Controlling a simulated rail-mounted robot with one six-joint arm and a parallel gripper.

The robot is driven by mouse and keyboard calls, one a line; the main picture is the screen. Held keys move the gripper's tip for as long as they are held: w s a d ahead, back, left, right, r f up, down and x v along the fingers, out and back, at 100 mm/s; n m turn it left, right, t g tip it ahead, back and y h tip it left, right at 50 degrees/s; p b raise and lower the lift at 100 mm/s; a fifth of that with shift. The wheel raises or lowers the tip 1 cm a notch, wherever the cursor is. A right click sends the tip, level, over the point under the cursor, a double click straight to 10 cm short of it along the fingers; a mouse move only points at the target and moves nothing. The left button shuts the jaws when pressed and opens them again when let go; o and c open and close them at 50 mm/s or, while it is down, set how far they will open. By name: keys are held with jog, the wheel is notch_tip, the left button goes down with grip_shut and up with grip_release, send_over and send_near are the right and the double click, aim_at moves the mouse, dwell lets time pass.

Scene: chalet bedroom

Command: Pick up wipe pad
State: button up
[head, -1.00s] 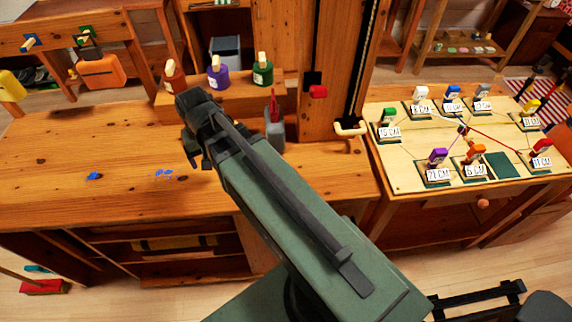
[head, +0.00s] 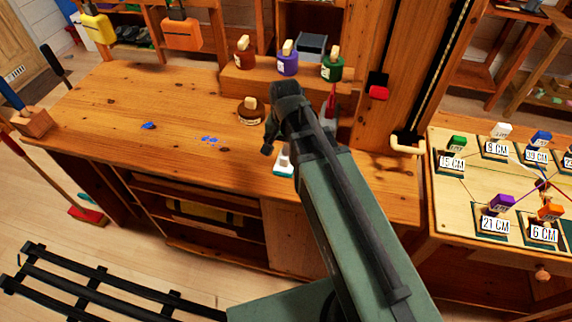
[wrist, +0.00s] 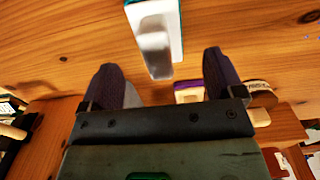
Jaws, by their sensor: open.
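The wipe pad, a white block with a teal base and a pale grey handle, sits on the wooden bench and shows in the head view (head: 284,166), partly covered by my arm. In the wrist view the wipe pad (wrist: 158,22) is at the top centre, its handle pointing toward the gap between my fingers. My gripper (wrist: 160,62) is open, with one dark finger on each side and nothing between them. In the head view my gripper (head: 268,146) is over the bench beside the pad; its fingers are mostly hidden by the arm.
A brown bottle (head: 251,111) stands on the bench near my gripper. Red, purple (head: 288,62) and green bottles stand on a raised shelf behind. Blue spots (head: 209,139) mark the bench to the left, which is mostly clear. A labelled board (head: 470,184) is at right.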

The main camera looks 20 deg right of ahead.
aim_at(286, 150)
notch_tip(286, 150, down, 5)
jog(key=b, duration=0.4)
jog(key=shift+s+f+b, duration=0.1)
jog(key=shift+b, duration=0.2)
jog(key=shift+r, duration=0.2)
jog(key=c, duration=1)
notch_tip(286, 150, up, 20)
jog(key=p, duration=2)
